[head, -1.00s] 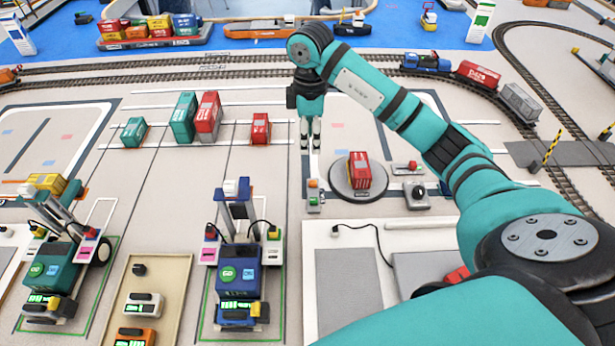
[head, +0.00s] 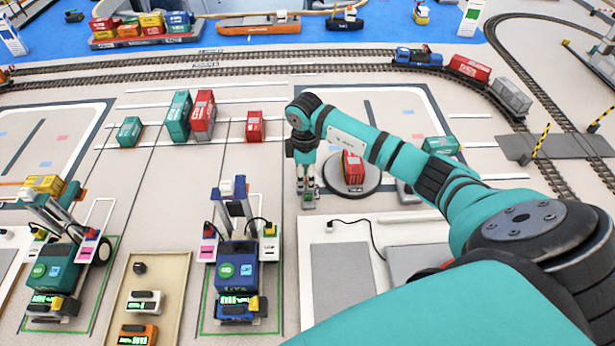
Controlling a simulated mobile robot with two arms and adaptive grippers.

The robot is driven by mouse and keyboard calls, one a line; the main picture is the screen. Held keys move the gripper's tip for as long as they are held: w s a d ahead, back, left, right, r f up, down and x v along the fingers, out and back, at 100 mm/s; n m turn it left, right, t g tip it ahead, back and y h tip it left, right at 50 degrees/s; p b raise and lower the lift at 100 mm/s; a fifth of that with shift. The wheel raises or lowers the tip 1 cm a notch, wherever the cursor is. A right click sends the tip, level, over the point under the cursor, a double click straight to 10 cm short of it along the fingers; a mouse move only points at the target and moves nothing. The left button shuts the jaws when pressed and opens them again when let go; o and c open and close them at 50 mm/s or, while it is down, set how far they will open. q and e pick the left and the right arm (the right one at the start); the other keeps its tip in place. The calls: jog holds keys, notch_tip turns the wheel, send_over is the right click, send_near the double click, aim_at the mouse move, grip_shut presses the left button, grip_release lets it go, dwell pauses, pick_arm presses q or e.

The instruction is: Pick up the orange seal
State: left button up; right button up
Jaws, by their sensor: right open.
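My right gripper (head: 306,190) points down over the small post with a green part (head: 308,203), just left of the round turntable. Its jaws are open. I cannot clearly make out the orange seal now; the small orange piece seen earlier at this post is hidden by or lost among the fingers. Whether the fingers touch it I cannot tell. My left gripper is not in view.
A red container (head: 353,167) stands on the dark turntable (head: 349,190), close to the right of my gripper. A red container (head: 254,126) is behind left. Free floor lies left of the gripper.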

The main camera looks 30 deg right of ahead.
jog(key=shift+f, duration=0.15)
jog(key=c, duration=0.8)
jog(key=shift+r, duration=0.2)
